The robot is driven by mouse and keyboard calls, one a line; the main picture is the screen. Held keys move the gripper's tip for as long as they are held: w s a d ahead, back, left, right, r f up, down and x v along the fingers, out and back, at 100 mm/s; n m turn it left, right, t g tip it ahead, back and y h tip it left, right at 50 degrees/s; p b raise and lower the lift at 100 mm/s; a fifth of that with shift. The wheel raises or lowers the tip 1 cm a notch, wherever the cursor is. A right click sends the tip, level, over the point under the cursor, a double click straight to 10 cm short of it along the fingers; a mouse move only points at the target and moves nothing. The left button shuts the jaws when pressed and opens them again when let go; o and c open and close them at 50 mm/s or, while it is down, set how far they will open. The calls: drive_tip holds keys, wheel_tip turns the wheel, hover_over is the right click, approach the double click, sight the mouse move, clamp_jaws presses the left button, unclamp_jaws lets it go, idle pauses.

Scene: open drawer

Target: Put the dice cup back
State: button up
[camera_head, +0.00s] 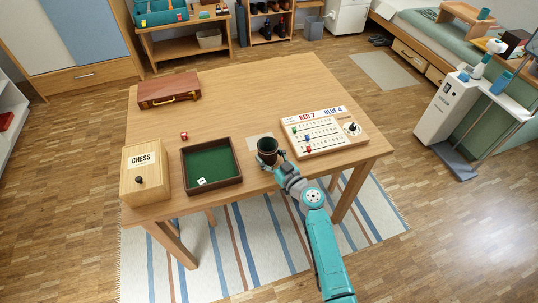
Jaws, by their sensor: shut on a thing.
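The dice cup (267,146) is a dark cup, upright as far as I can see, at the front part of the wooden table. My gripper (279,156) is shut on its right side. A pale square mat (256,138) shows just behind and left of the cup. I cannot tell whether the cup touches the table or the mat. The green-lined dice tray (213,179) lies to the left, with a white die (201,181) in it. A red die (184,135) lies on the table behind the tray.
The scoreboard (318,133) stands close to the right of the cup. A chess box (142,172) is at the table's left front, and a brown case (169,90) at its back left. The table's (240,95) middle and back right are clear.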

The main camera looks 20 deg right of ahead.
drive_tip(key=shift+f, duration=0.15)
drive_tip(key=o, duration=1.2)
drive_tip(key=shift+c, duration=0.2)
drive_tip(key=v, duration=1.2)
drive_tip(key=shift+r, duration=0.25)
